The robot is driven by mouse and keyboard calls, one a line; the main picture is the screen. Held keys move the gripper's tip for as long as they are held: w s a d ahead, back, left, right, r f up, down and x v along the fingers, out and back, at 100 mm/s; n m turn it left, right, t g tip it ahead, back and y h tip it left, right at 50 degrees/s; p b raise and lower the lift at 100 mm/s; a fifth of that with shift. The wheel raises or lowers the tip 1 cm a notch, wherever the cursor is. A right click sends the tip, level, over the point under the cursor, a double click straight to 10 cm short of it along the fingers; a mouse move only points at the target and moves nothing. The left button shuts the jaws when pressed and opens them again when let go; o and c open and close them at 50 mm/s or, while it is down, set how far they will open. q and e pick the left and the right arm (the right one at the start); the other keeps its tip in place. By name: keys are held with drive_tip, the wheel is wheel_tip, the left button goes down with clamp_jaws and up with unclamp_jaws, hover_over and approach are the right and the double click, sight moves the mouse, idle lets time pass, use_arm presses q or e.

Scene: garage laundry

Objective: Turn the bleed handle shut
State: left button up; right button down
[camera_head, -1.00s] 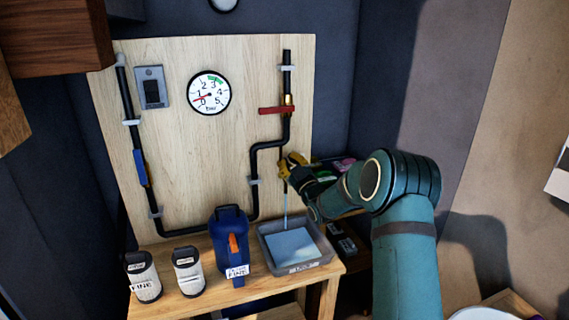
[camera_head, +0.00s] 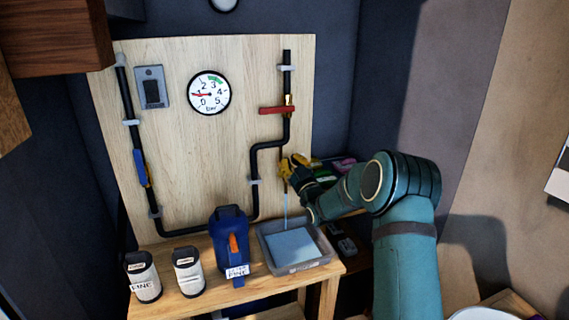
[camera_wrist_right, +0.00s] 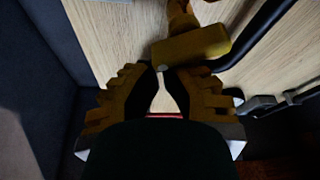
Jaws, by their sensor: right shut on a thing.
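The bleed handle is a yellow lever (camera_wrist_right: 190,47) on a brass-coloured stem in the right wrist view, lying just past my fingertips. In the head view it is a small yellow piece (camera_head: 284,167) below the pipe bend, mostly covered by the gripper. My right gripper (camera_head: 291,172) is at the handle and shut on it; its fingertips (camera_wrist_right: 167,72) are close together at the handle's edge. A thin stream of water (camera_head: 285,205) falls below into a grey tray (camera_head: 327,259) holding pale blue liquid. My left gripper is out of view.
A wooden board carries black pipes, a red lever (camera_head: 276,110), a blue lever (camera_head: 141,168) and a pressure gauge (camera_head: 209,93) reading near 1. On the bench stand a blue jug (camera_head: 229,240) and two white filter cartridges (camera_head: 142,277) (camera_head: 188,271).

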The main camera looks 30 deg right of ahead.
drive_tip(key=shift+s+d+f+m+h, duration=0.1)
drive_tip(key=shift+d+f+m+h, duration=0.1)
drive_tip(key=shift+m+h, duration=0.5)
drive_tip(key=shift+d+f+m+h, duration=0.15)
drive_tip(key=shift+m+h, duration=0.15)
drive_tip(key=shift+m, duration=0.7)
drive_tip(key=shift+d+f, duration=0.15)
idle(0.5)
wheel_tip(320, 180, up, 5)
drive_tip(key=shift+f, duration=0.2)
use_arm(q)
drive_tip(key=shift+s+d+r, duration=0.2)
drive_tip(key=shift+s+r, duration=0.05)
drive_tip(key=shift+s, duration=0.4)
use_arm(e)
drive_tip(key=v, duration=1)
